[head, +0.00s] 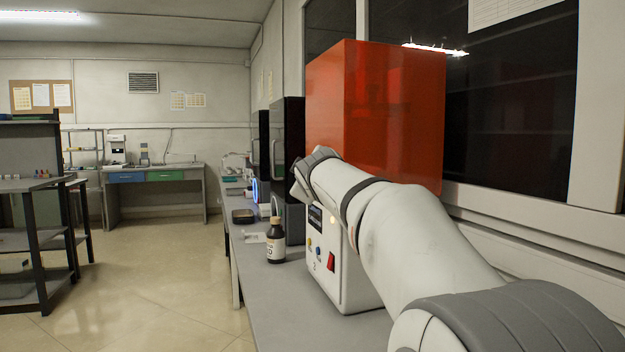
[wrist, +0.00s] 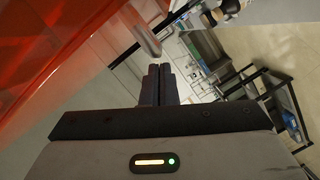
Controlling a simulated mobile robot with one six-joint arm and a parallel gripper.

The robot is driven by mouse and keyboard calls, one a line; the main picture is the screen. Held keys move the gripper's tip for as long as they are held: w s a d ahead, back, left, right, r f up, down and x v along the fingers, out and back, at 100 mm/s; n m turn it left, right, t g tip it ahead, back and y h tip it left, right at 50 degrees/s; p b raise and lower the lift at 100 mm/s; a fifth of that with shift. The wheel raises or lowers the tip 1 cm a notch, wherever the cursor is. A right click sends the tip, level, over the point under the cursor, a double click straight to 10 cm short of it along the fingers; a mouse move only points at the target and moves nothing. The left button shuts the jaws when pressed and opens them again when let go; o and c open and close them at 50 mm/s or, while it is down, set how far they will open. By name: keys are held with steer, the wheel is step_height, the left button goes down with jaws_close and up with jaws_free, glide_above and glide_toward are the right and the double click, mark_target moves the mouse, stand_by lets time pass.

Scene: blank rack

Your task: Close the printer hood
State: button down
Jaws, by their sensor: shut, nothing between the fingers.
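The printer has a white base (head: 340,265) with a red switch and small coloured buttons, standing on the bench at the right. Its orange-red see-through hood (head: 400,110) stands high above the base. My arm crosses in front and hides where the hood meets the base, so the gap there cannot be judged. In the wrist view the hood (wrist: 50,50) fills the upper left. My gripper (wrist: 159,68) is shut and empty beside it. A grey rounded bar (wrist: 146,36), perhaps a handle, lies just beyond the fingertips with no clear contact. In the head view my fingers are hidden.
A brown bottle (head: 276,242) stands on the grey bench (head: 275,290) left of the printer. Dark cabinets (head: 287,150) stand behind it. A dark window and wall are at right. The floor (head: 160,270) left of the bench is open; a shelf rack (head: 35,240) stands at far left.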

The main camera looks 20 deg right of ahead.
steer(key=s+a+r, duration=0.4)
steer(key=s+a, duration=0.1)
steer(key=s, duration=0.5)
steer(key=s+a+f+m+g+y+p, duration=0.1)
steer(key=s+f+m+g+p, duration=0.3)
steer(key=s+p, duration=0.9)
steer(key=s+a+f+m+g+y+p, duration=0.1)
steer(key=s+f+m+g+p, duration=0.4)
steer(key=s+p, duration=0.8)
step_height(320, 180, down, 4)
steer(key=g+y+p, duration=0.1)
steer(key=g+p, duration=0.3)
steer(key=p, duration=0.1)
steer(key=shift+s+r, duration=0.15)
steer(key=shift+s, duration=0.15)
